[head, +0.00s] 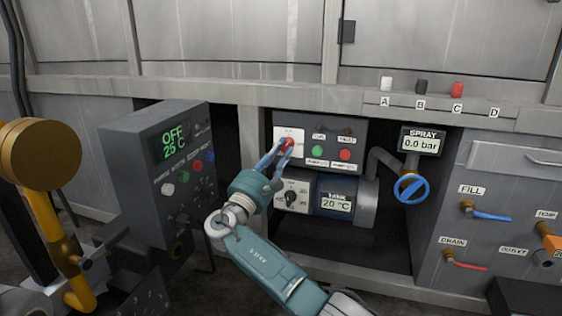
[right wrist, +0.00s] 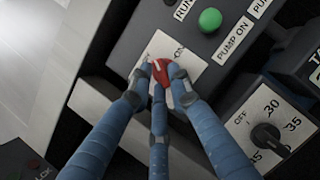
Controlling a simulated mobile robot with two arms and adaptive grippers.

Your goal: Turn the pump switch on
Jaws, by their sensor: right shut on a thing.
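The pump panel (head: 355,133) is a dark grey box in the open bay under the counter. On its left is a white plate (head: 282,133) with a red switch (head: 287,143). The red switch also shows in the right wrist view (right wrist: 160,71), beside the letters ON. My right gripper (head: 279,150) reaches up from below. Its blue fingers are shut around the red switch, with grey fingertips (right wrist: 161,79) touching it from several sides. The fingers hide part of the switch, and I cannot read its exact setting. My left gripper is not in view.
Below the panel are a white dial (head: 292,197) and a tank display (head: 337,202) reading 20 °C. Green (head: 317,152) and red (head: 345,155) lights sit right of the switch. A control box (head: 172,185) stands left. A blue valve wheel (head: 411,189) is at right.

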